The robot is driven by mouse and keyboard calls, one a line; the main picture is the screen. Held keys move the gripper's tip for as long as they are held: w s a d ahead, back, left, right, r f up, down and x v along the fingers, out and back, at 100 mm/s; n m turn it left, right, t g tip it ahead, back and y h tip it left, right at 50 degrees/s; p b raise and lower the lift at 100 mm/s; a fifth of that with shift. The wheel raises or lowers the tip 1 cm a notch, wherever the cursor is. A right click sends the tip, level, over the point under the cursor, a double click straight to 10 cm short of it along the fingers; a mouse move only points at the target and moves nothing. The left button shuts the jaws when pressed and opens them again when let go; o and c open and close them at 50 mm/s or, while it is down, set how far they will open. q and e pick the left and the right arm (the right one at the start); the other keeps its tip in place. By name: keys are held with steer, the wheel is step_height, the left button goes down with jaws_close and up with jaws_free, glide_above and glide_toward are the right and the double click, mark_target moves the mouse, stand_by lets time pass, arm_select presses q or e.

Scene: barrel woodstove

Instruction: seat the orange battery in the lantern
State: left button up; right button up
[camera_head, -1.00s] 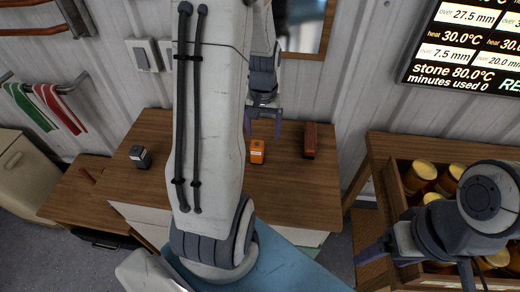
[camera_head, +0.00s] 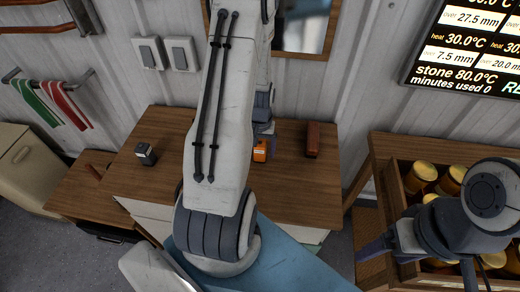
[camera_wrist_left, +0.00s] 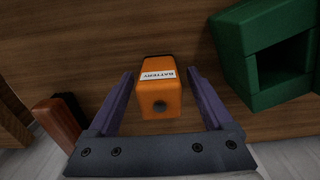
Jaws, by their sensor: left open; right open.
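The orange battery (camera_head: 260,150) stands on the wooden tabletop, partly covered by my left gripper (camera_head: 264,132) in the head view. In the left wrist view the battery (camera_wrist_left: 160,88), with a white "BATTERY" label, is between the two purple fingers of my open left gripper (camera_wrist_left: 158,105). Gaps show on both sides of it. A green housing with a square opening (camera_wrist_left: 238,62), probably the lantern, is to the right in the wrist view. My left arm hides it in the head view.
A small dark box (camera_head: 146,154) sits at the table's left. A wooden crate of amber jars (camera_head: 400,190) is by my right arm.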

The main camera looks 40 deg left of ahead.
arm_select(q)
jaws_close()
stand_by(0.3)
